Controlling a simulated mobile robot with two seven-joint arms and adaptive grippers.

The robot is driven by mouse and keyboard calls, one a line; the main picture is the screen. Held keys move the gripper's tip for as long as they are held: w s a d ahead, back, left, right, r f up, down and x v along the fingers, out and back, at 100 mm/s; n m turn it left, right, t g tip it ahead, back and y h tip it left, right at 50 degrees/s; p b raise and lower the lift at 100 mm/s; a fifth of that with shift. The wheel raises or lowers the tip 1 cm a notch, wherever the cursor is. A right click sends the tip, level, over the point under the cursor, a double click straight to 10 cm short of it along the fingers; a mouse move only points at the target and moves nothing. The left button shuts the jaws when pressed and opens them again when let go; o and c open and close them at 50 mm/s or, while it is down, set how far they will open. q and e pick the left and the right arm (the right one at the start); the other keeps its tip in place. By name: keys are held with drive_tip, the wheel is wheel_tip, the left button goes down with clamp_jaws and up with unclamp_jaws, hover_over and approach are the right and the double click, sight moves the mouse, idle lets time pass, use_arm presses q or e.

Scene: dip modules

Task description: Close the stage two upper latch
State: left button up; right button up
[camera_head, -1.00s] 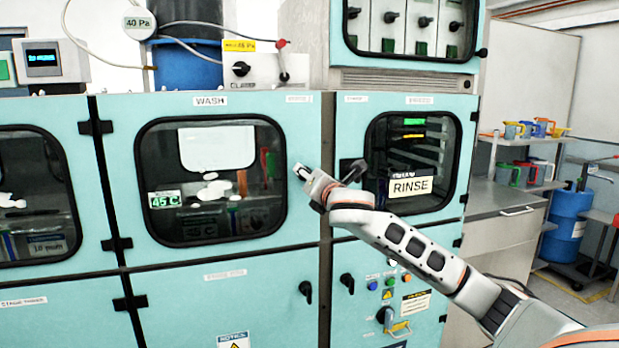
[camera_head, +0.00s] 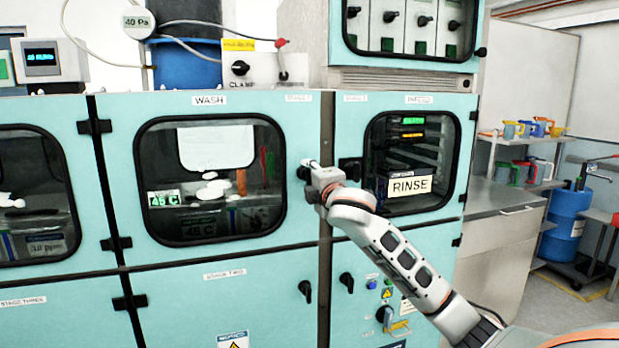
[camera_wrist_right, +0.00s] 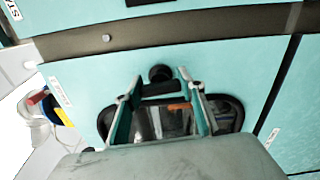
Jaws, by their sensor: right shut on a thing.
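The stage two upper latch (camera_head: 303,174) is a black handle at the right edge of the upper door labelled WASH (camera_head: 295,125). My right gripper (camera_head: 310,164) is at it and mostly covers it in the head view. In the right wrist view the latch's round black hub (camera_wrist_right: 160,73) shows just past the fingertips, with its dark bar between the two fingers. The right gripper is shut on this latch. The door looks flush with the cabinet front. The exact angle of the handle is hard to tell. My left gripper is not in view.
A neighbouring black latch (camera_head: 350,169) sits just right of my gripper, on the RINSE door (camera_head: 455,150). Lower latches (camera_head: 305,291) are below. A clamp box with a red-knobbed lever (camera_head: 281,60) stands on top. A shelf with jugs (camera_head: 525,150) is at the right.

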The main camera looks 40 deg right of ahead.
drive_tip(key=shift+m, duration=0.7)
drive_tip(key=o, duration=1.1)
drive_tip(key=shift+s, duration=0.1)
drive_tip(key=v, duration=1.2)
